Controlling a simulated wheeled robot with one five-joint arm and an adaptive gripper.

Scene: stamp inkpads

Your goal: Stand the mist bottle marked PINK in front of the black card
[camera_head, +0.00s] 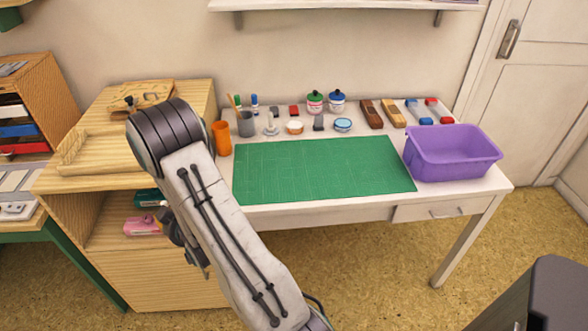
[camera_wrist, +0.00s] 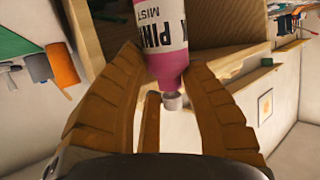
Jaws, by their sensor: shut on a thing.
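The mist bottle (camera_wrist: 167,62) is white and pink, and its label reads PINK MIST. In the wrist view it lies between the two brown fingers of my gripper (camera_wrist: 165,75), which is shut on it. Its pale nozzle end (camera_wrist: 172,101) points down the picture, toward the wrist, and its other end runs out of the top edge.
A green mat (camera_head: 320,168) covers much of the white table (camera_head: 455,195). A purple tub (camera_head: 452,155) stands at its right, an orange cup (camera_head: 222,138) at its left. Several small jars and blocks line the back. A wooden cabinet (camera_head: 165,270) with shelves stands left.

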